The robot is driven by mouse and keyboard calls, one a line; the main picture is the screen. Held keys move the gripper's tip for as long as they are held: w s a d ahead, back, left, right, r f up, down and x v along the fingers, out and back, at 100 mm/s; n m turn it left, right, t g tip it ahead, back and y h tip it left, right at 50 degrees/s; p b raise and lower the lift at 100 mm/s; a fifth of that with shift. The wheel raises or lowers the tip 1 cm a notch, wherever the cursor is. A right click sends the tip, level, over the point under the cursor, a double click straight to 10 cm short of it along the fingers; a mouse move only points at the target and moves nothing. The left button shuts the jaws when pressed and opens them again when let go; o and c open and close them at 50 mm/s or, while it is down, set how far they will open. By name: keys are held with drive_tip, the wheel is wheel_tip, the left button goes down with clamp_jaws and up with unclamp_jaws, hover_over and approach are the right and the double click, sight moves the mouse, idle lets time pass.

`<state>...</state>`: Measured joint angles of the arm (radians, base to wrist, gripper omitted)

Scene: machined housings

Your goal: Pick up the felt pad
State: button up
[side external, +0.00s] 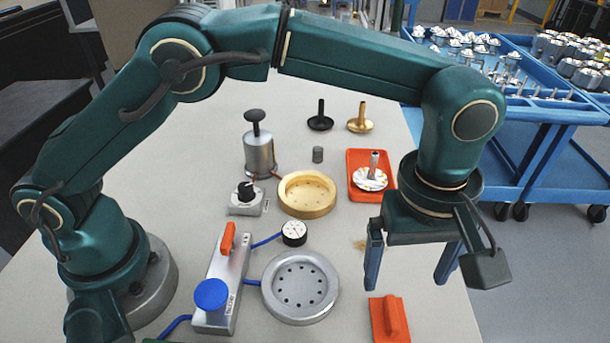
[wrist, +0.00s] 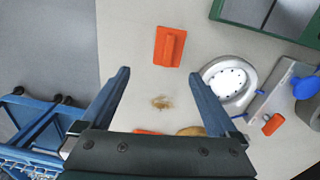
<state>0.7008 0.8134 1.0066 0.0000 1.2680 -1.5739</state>
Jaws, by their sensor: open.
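The likely felt pad (side external: 389,320) is a flat orange rectangle with a raised orange grip bar along its middle. It lies on the table near the front edge in the side view, partly cut off by the frame. It also shows whole in the wrist view (wrist: 163,50), top centre, beyond the fingertips. My gripper (side external: 410,272) is open and empty, above the table and behind the pad in the side view. Its blue fingers are wide apart in the wrist view (wrist: 159,74), with nothing between them but table and a brownish smear (wrist: 161,102) below.
A grey perforated ring fixture (side external: 300,288) and a clamp block with blue knob (side external: 211,294) stand left of the pad. An orange tray (side external: 357,160) holds a white disc with a metal stem. A gold ring dish (side external: 306,194) is nearby. Blue carts (side external: 560,150) stand beyond the table.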

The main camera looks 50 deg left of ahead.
sight(393, 311)
drive_tip(key=shift+s+d+f+m, duration=0.2)
drive_tip(key=shift+s+f, duration=0.25)
drive_tip(key=shift+f, duration=0.2)
drive_tip(key=shift+s+d+f+m, duration=0.1)
drive_tip(key=shift+s+d+f, duration=0.1)
drive_tip(key=shift+s+f, duration=0.35)
drive_tip(key=shift+w+f, duration=0.1)
drive_tip(key=shift+f, duration=2.35)
drive_tip(key=shift+c, duration=0.3)
drive_tip(key=c, duration=1.4)
drive_tip(key=shift+r, duration=0.1)
